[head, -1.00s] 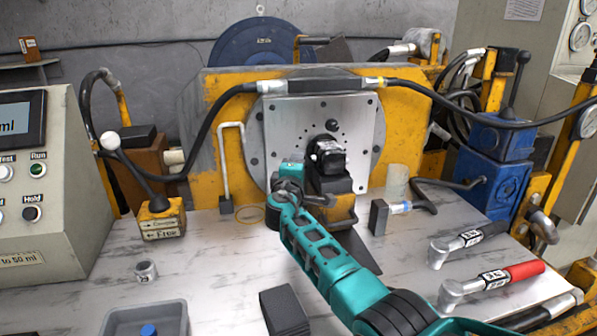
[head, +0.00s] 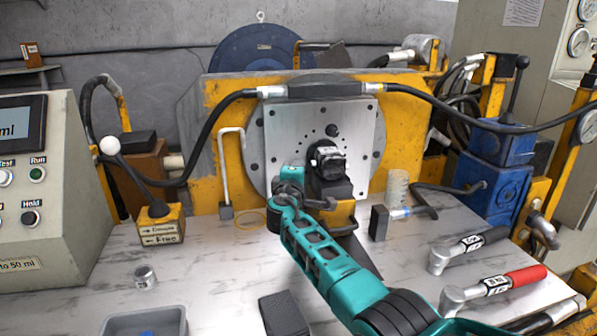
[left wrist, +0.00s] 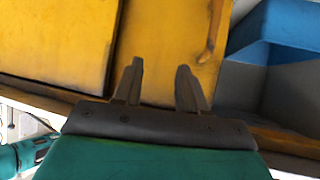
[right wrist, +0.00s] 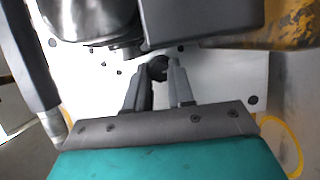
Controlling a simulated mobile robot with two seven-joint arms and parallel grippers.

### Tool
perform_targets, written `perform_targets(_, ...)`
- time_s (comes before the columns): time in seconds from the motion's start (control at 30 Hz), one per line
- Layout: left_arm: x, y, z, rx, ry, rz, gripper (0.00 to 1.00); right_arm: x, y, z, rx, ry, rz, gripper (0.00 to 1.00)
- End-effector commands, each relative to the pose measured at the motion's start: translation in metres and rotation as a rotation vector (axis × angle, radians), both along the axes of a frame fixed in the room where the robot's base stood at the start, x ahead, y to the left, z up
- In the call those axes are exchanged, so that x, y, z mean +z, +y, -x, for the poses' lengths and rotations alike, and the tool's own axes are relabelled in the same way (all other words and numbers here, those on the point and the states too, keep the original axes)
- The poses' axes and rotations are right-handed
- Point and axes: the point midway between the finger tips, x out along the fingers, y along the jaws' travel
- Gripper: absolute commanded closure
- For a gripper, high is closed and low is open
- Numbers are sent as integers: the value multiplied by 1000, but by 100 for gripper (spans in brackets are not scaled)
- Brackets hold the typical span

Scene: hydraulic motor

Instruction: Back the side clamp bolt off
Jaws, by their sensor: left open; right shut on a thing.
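The black motor (head: 328,163) sits on the metal mounting plate (head: 355,125) in the head view. My right gripper (head: 293,176) is at the left side of the motor, its fingers mostly hidden by my own wrist. In the right wrist view my right gripper (right wrist: 158,76) is shut on the dark head of the side clamp bolt (right wrist: 158,68), below the grey motor body (right wrist: 90,18). How far the bolt is threaded in is hidden. My left gripper (left wrist: 160,80) is open and empty in the left wrist view, facing a yellow surface (left wrist: 165,45); it is outside the head view.
A black hose (head: 215,125) arches across the plate's top. A lever on a yellow box (head: 160,225) stands left. Two torque wrenches, one black-handled (head: 470,245) and one red-handled (head: 495,287), lie right. A grey tray (head: 145,322) and dark block (head: 284,314) are in front.

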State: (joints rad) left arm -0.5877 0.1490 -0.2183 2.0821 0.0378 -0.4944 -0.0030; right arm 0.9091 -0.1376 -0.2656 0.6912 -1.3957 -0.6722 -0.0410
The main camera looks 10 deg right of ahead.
Motion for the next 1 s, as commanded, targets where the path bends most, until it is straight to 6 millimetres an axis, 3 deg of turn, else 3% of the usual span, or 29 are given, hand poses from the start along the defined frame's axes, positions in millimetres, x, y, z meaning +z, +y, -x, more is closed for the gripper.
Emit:
perform_targets(0.17,-5,0,1,-2,3,-2,59,-2,0,0,0,0,18,100)
perform_targets(0.43,-29,-5,1,-15,18,6,59,-8,-1,0,0,-3,250,100)
perform_targets(0.63,-25,-14,-2,-24,12,23,59,-5,-1,0,0,1,367,100)
perform_targets(0.93,-18,-15,-5,-24,2,30,59,-4,0,0,0,3,374,100)
perform_targets(0.97,-18,-15,-5,-23,2,29,59,-4,0,0,0,3,374,74)
perform_targets(1.0,-18,-15,-5,-23,2,29,59,-4,0,0,0,3,374,70)
